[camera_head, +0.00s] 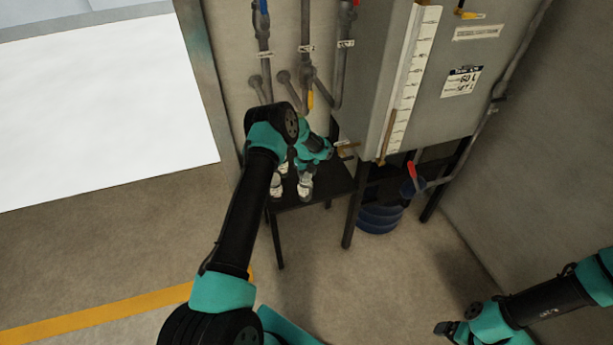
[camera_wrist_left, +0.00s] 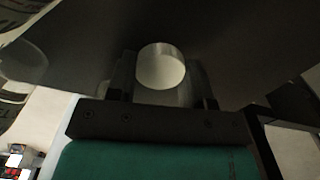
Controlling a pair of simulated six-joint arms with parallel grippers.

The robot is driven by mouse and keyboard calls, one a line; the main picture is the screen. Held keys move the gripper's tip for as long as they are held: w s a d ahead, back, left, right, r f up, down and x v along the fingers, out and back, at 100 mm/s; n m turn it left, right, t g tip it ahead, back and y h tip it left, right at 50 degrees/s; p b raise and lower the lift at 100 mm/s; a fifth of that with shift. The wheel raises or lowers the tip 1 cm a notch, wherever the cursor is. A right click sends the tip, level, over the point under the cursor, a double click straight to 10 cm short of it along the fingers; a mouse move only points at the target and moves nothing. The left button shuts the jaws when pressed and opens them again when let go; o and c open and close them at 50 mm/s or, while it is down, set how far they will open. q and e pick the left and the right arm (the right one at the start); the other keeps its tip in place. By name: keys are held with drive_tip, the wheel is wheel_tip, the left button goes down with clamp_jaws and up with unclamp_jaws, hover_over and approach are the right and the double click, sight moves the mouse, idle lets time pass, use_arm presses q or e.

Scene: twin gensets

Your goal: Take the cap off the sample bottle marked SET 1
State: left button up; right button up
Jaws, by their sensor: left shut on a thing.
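My left gripper (camera_wrist_left: 163,80) is shut on a pale round cap (camera_wrist_left: 160,66), with one dark finger on each side of it. Whether a bottle is still under this cap is hidden. In the head view my left arm reaches over the small dark table, and its gripper is mostly hidden behind the wrist. Small sample bottles stand on the table, one at its front (camera_head: 305,187) and one to its left (camera_head: 276,188). Their markings are too small to read. My right gripper (camera_head: 446,328) is at the lower right, far from the table; its fingers are too small to judge.
The dark table (camera_head: 328,187) stands against the wall. Pipes with valves (camera_head: 307,75) run down the wall behind. The floor in front is clear.

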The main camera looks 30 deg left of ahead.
use_arm(q)
drive_tip(key=shift+f, duration=0.7)
drive_tip(key=shift+f, duration=0.1)
drive_tip(key=o, duration=1)
drive_tip(key=shift+r, duration=3.85)
drive_tip(key=shift+s, duration=0.1)
